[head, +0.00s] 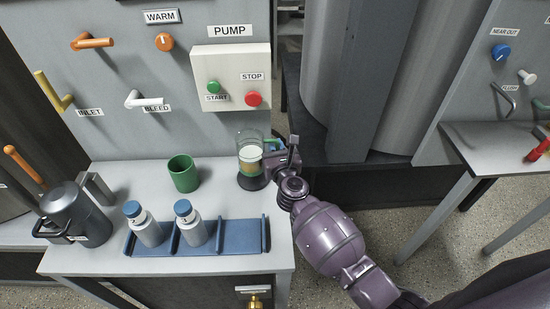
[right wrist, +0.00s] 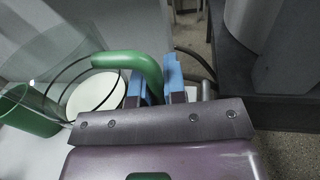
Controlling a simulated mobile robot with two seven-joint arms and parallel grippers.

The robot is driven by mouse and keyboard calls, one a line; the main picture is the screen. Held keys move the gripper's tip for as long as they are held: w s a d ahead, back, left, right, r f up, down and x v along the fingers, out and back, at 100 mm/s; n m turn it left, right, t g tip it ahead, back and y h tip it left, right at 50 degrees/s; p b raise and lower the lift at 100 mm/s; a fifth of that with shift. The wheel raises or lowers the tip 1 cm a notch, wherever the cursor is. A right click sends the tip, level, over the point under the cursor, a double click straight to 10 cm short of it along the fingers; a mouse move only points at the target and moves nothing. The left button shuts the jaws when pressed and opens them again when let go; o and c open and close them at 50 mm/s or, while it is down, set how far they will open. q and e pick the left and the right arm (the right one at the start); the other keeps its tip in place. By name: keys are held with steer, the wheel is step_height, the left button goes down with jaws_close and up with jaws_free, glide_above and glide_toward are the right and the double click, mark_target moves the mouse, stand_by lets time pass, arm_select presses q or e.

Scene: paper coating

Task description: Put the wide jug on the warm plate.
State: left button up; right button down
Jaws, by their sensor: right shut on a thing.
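The wide jug (head: 250,158) is clear, with a pale layer over a yellowish one inside and a green handle on its right. It stands upright at the right end of the bench, over a dark round base or plate (head: 251,182); I cannot tell whether it touches it. My right gripper (head: 281,158) is shut on the handle. In the right wrist view, the green handle (right wrist: 133,62) runs between the blue-padded fingers (right wrist: 155,88), and the clear wall and white contents (right wrist: 92,97) show beside them. My left gripper is not in view.
A green cup (head: 183,174) stands left of the jug. Two blue-capped bottles (head: 145,228) (head: 190,228) stand in a blue rack (head: 235,238) in front. A dark lidded pot (head: 76,213) is at the left. The pump panel (head: 231,78) is behind the jug.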

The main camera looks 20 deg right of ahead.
step_height(320, 180, down, 4)
steer(key=shift+f+b, duration=0.1)
steer(key=shift+b, duration=0.9)
steer(key=shift+w+f, duration=0.1)
steer(key=shift+w, duration=0.05)
steer(key=shift+f, duration=0.1)
steer(key=c, duration=1.2)
jaws_free()
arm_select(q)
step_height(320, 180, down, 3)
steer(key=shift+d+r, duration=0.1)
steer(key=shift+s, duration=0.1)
